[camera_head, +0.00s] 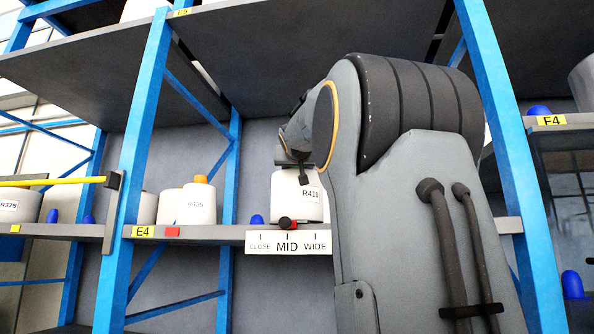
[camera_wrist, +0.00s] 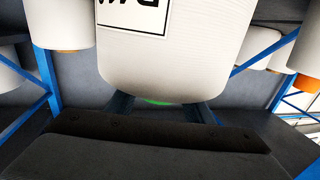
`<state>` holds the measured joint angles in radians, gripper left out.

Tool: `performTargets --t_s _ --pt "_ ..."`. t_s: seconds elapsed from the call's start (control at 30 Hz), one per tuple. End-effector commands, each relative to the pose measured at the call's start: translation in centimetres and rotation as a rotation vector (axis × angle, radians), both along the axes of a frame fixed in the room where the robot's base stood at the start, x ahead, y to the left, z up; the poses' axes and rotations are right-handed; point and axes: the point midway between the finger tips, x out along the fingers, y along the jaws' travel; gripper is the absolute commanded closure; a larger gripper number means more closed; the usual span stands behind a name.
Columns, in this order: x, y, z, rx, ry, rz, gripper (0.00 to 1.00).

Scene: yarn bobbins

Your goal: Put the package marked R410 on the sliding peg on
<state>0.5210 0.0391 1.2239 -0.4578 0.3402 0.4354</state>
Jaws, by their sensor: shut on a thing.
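The white package marked R410 (camera_head: 297,200) is just above the middle shelf, left of my arm in the head view. My gripper (camera_head: 300,168) is at its top, shut on it. In the wrist view, which looks upside down, the package (camera_wrist: 190,60) fills the upper middle with its label partly cut off. A bit of green (camera_wrist: 158,101) shows at its end between my gripper's fingers (camera_wrist: 160,106). Whether the package touches the shelf or any peg, I cannot tell.
White packages stand left on the shelf, one marked R435 (camera_head: 196,205) with an orange top. A blue peg (camera_head: 257,219) stands between it and R410. Blue uprights (camera_head: 146,150) frame the bay. A yellow bar (camera_head: 60,181) projects at left. My arm hides the bay's right side.

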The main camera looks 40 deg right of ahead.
Motion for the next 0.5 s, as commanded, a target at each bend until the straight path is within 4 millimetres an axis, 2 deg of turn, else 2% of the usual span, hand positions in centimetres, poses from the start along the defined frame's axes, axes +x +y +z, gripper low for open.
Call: performTargets --t_s 0.03,0.5 --pt "-0.14 0.11 0.42 -0.005 -0.006 0.001 1.0" --pt "-0.13 0.1 -0.13 -0.005 -0.006 0.001 1.0"
